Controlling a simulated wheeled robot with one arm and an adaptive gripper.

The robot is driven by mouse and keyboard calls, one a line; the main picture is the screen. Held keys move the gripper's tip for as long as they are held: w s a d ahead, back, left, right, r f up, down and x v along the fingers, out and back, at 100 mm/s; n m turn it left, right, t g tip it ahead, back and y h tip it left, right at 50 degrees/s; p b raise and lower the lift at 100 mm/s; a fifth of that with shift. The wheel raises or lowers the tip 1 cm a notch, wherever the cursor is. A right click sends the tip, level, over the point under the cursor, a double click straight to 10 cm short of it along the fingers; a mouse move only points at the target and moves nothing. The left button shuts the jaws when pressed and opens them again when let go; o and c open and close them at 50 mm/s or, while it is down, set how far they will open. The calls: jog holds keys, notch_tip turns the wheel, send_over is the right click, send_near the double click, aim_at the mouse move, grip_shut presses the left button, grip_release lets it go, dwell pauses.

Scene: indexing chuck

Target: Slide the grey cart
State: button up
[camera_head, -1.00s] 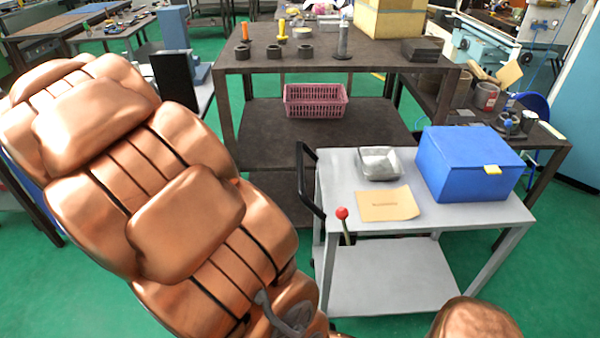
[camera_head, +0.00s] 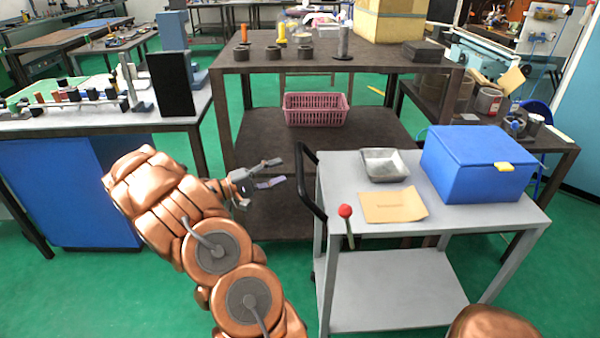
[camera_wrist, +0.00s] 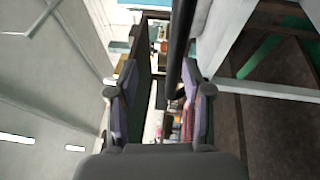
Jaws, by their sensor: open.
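The grey cart (camera_head: 400,211) stands right of centre in the head view, with a flat top and a lower shelf (camera_head: 395,285). Its black handle (camera_head: 311,185) is a bent bar on its left side. A red-knobbed lever (camera_head: 346,212) stands at the near left. My gripper (camera_head: 277,172) is open and empty, left of the handle and pointing toward it, with a gap between. In the wrist view, a black bar, apparently the handle (camera_wrist: 179,45), runs past the fingertips of my gripper (camera_wrist: 158,75), nearer the right finger.
The cart carries a blue box (camera_head: 470,165), a metal tray (camera_head: 384,165) and a tan envelope (camera_head: 393,205). A dark workbench (camera_head: 330,62) with a pink basket (camera_head: 316,109) on its lower shelf stands behind. A table (camera_head: 90,120) stands at the left. Green floor is open in front.

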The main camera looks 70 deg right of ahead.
aim_at(300, 165)
jog(key=shift+h, duration=0.6)
jog(key=shift+s+d+f+p, duration=0.2)
jog(key=shift+s+d, duration=0.5)
jog(key=shift+d, duration=0.6)
jog(key=shift+s+d+f+p, duration=0.1)
jog(key=shift+s+d+f, duration=0.15)
jog(key=shift+s+d, duration=0.75)
jog(key=shift+s+d+f+p, duration=0.1)
jog(key=shift+s+d+f, duration=0.25)
jog(key=shift+d, duration=1.25)
jog(key=shift+r, duration=0.1)
grip_shut()
